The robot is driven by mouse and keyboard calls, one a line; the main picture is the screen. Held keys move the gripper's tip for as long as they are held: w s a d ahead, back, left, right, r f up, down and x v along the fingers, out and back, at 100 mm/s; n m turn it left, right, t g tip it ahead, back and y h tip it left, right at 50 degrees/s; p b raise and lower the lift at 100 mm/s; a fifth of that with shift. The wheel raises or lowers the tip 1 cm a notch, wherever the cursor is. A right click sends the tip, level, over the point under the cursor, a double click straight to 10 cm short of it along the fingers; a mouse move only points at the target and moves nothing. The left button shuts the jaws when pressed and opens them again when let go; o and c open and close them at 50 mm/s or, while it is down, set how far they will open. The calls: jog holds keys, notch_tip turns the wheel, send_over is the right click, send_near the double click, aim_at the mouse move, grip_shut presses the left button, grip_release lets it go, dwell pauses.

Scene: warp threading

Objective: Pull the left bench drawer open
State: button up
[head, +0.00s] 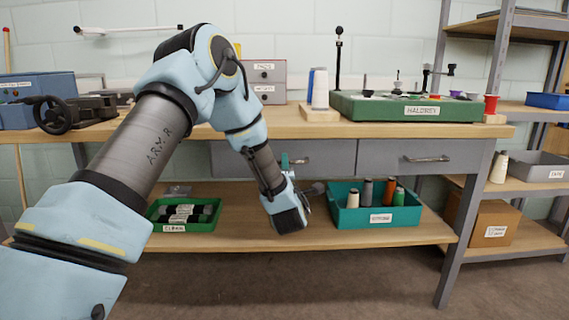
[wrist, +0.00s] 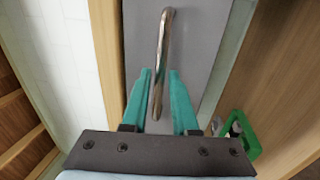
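The left bench drawer (head: 330,158) has a grey front under the wooden benchtop, and it looks shut. Its metal bar handle (head: 299,161) is partly hidden by my gripper in the head view. In the wrist view the handle (wrist: 162,50) runs lengthwise over the grey drawer front (wrist: 195,45) and reaches back between my teal fingers. My gripper (wrist: 160,75) is open, with one finger on each side of the handle and visible gaps beside it. In the head view my arm hides part of the drawer's left side.
The right drawer (head: 425,157) is shut. On the lower shelf stand a green tray (head: 183,225) and a teal bin of spools (head: 376,220), either side of my wrist. The benchtop (head: 380,129) carries a green case (head: 407,108). The floor in front is clear.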

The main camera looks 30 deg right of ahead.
jog(key=shift+w+d+r, duration=0.15)
jog(key=shift+w+d, duration=0.1)
jog(key=shift+w, duration=0.25)
grip_shut()
dwell(1.2)
